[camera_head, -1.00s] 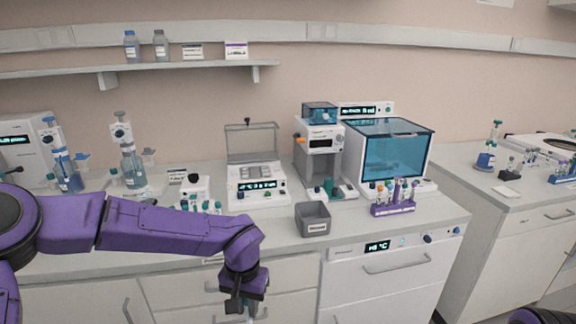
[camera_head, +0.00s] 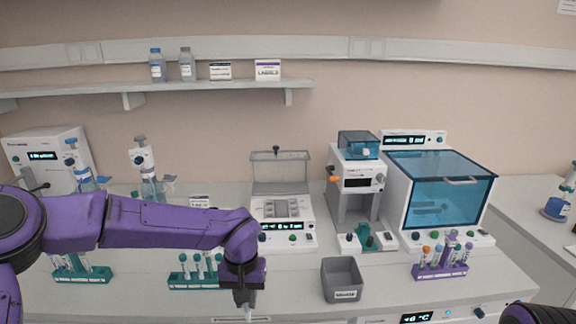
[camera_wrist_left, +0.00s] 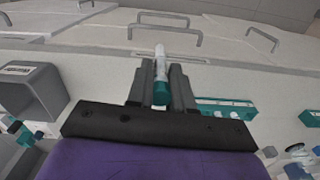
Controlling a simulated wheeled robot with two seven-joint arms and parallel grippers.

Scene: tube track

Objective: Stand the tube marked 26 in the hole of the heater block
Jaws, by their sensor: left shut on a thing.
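My left gripper (camera_head: 243,298) points down in front of the bench's front edge. In the left wrist view the gripper (camera_wrist_left: 162,82) is shut on a tube (camera_wrist_left: 160,66) with a teal cap and a pale body. Its number cannot be read. The likely heater block (camera_head: 283,207) is a white device with a raised clear lid, a grey block in its top and a lit display. It stands on the bench beyond the gripper, up and to the right of it. Its holes are too small to make out. My right gripper is not in view.
A grey bin (camera_head: 343,279) stands right of the gripper. A teal tube rack (camera_head: 200,283) is left of it, and another (camera_head: 82,275) is farther left. A purple rack (camera_head: 440,271) stands before the blue-windowed cabinet (camera_head: 445,187). Bare bench lies between bin and purple rack.

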